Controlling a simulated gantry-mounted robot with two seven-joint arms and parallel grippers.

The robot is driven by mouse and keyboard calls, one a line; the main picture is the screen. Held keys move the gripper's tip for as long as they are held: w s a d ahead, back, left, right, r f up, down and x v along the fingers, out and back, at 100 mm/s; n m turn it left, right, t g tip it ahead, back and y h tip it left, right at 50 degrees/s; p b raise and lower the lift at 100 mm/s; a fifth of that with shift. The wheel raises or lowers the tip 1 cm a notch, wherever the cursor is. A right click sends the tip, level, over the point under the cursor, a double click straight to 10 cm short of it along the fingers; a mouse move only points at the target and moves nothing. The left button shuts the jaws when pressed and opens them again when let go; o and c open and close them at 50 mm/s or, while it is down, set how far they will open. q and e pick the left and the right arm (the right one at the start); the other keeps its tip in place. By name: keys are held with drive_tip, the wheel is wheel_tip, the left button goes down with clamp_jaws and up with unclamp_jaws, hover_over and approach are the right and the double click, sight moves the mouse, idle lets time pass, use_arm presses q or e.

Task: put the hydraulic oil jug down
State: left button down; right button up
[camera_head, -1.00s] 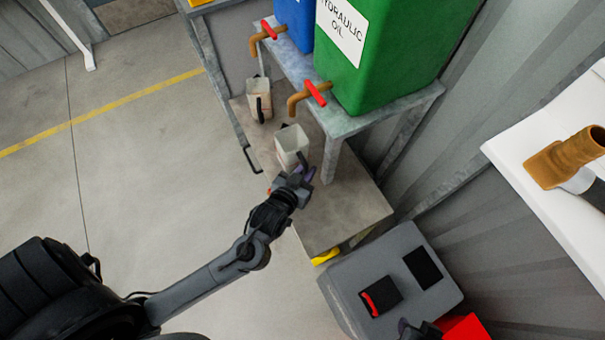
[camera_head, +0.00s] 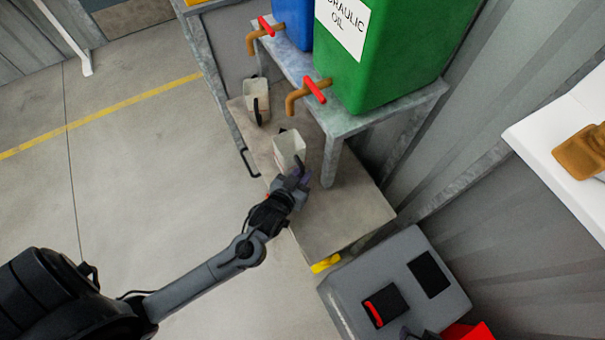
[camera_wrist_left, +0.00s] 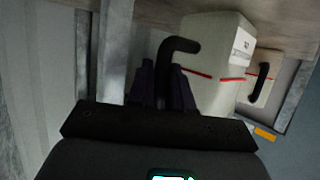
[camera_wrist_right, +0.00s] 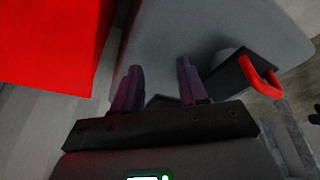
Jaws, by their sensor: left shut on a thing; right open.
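The hydraulic oil jug (camera_head: 289,146), pale with a black handle, is at the low bench top (camera_head: 338,222) under the tap of the green hydraulic oil tank (camera_head: 385,65). My left gripper (camera_head: 302,179) is shut on its handle. In the left wrist view the handle sits between the fingers (camera_wrist_left: 163,78), and the jug body (camera_wrist_left: 212,70) with a red line is beside them. I cannot tell whether its base touches the bench. My right gripper (camera_wrist_right: 160,78) is open and empty; only a bit of it shows at the bottom edge of the head view.
A second pale jug (camera_head: 256,98) stands farther back under the blue tank's tap (camera_head: 262,34). A metal shelf leg (camera_head: 331,160) is close right of the held jug. A grey case (camera_head: 385,275) and a red object (camera_head: 467,331) are at lower right. The bench front is clear.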

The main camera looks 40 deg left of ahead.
use_arm(q)
drive_tip(key=c, duration=1)
unclamp_jaws()
drive_tip(key=shift+f, duration=0.15)
drive_tip(key=shift+c, duration=0.2)
